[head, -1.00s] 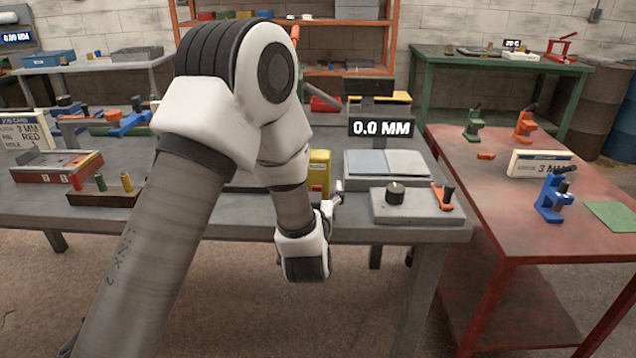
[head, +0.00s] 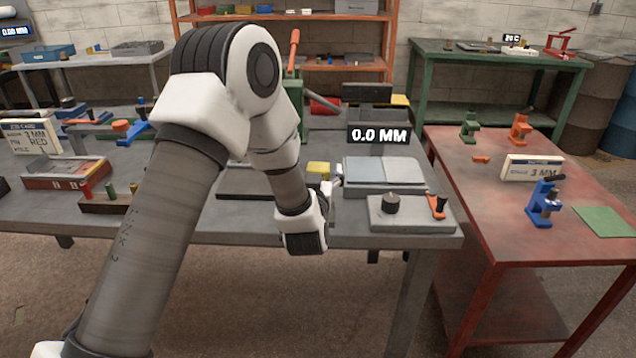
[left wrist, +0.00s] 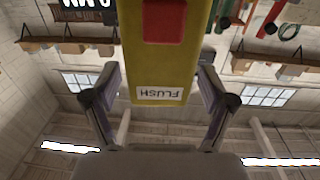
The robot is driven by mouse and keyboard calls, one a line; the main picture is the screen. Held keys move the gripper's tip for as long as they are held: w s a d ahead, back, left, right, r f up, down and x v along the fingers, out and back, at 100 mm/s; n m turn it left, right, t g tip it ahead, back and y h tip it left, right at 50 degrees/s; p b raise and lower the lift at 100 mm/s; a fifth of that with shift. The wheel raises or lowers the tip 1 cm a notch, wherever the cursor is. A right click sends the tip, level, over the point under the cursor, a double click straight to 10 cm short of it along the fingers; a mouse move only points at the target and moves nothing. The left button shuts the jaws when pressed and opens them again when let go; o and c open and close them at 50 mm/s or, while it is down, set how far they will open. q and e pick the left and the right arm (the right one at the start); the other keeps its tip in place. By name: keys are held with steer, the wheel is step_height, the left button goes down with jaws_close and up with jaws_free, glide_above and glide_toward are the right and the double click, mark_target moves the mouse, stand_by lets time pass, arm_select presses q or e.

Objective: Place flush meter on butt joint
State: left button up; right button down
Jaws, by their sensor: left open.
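The yellow flush meter (head: 317,168) is on the grey bench, partly hidden behind my left wrist. In the left wrist view the flush meter (left wrist: 165,60) shows a red patch and a FLUSH label. My left gripper (head: 337,178) is at the meter, its tips small and partly hidden in the head view. In the left wrist view the left gripper (left wrist: 160,80) is open, one finger on each side of the meter. The butt joint (head: 385,172), two pale plates meeting at a seam on a grey block, lies just right of the gripper. My right gripper is not in view.
A display (head: 379,135) reading 0.0 MM stands behind the plates. A grey control box (head: 410,214) with a black knob and orange lever sits in front of them. A green press (head: 297,90) stands behind my arm. A red table (head: 480,210) is at the right.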

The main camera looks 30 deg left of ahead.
arm_select(q)
steer(key=shift+w, duration=0.1)
steer(key=c, duration=1.4)
steer(key=shift+c, duration=0.2)
